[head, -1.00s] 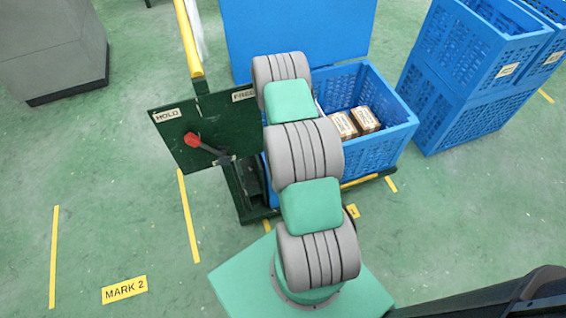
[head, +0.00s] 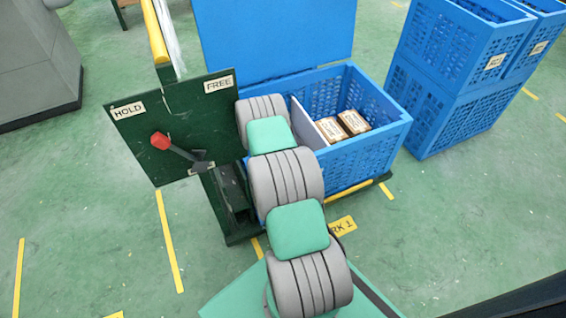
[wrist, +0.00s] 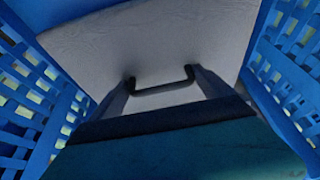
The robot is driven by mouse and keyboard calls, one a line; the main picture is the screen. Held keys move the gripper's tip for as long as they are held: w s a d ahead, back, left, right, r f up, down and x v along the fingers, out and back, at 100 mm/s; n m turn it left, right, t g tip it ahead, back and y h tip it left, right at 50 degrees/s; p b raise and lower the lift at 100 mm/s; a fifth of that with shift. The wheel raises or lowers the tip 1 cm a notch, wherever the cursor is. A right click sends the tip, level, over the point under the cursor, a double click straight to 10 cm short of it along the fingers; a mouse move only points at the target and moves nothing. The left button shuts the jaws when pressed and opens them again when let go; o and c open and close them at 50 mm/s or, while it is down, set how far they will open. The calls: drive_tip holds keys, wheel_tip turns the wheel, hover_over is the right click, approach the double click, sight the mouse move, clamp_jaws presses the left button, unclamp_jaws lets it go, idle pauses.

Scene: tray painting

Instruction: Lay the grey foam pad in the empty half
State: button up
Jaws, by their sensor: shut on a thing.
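The grey foam pad (wrist: 120,50) fills the upper middle of the wrist view, with a dark handle on its face. My gripper (wrist: 160,82) is shut on the pad by this handle. Blue lattice crate walls stand on both sides of it there. In the head view the open blue crate (head: 383,150) has a pale divider (head: 306,128). Several-worded labelled cartons, two of them (head: 330,129) (head: 354,121), sit in the right half. My arm hides the gripper, the pad and most of the left half in the head view.
A dark green panel (head: 150,150) marked HOLD and FREE carries a red-knobbed lever (head: 160,141), its knob on the HOLD side. A blue lid (head: 275,40) stands behind the crate. Stacked blue crates (head: 450,80) stand at right.

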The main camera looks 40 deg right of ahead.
wheel_tip(320, 180, down, 3)
drive_tip(key=shift+s+b, duration=0.1)
drive_tip(key=shift+b, duration=0.35)
drive_tip(key=shift+r, duration=0.1)
drive_tip(key=o, duration=1.7)
drive_tip(key=shift+o, duration=0.2)
drive_tip(key=p+v, duration=0.3)
drive_tip(key=v, duration=0.4)
drive_tip(key=shift+a+r, duration=0.1)
drive_tip(key=shift+r, duration=0.15)
